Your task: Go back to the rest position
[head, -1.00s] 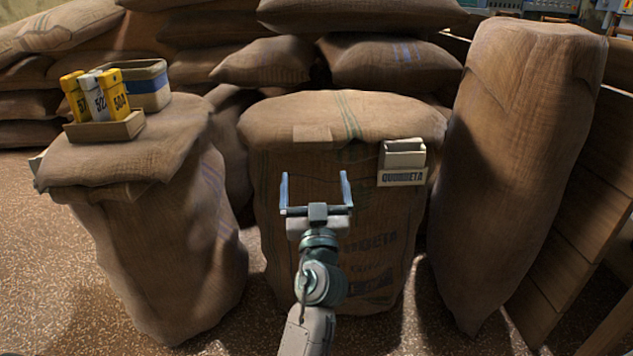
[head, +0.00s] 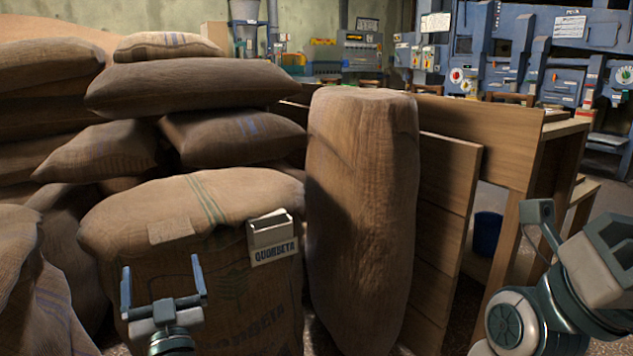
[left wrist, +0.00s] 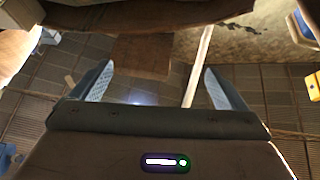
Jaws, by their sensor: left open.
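My left gripper (head: 163,280) stands upright in the lower left of the head view, its two fingers wide apart with nothing between them. It appears in front of a full burlap sack (head: 200,280). A small pale holder marked QUORBETA (head: 273,240) is on the upper right of that sack, to the right of my gripper. In the left wrist view the fingers (left wrist: 155,88) are also spread and empty. My right arm shows at the lower right of the head view, but its gripper cannot be seen.
A tall sack (head: 362,210) stands right of the marked sack, beside wooden boards (head: 445,220). Piled sacks (head: 190,85) fill the back left. A blue bucket (head: 487,232) sits under a wooden bench. Blue machines (head: 570,85) line the back right.

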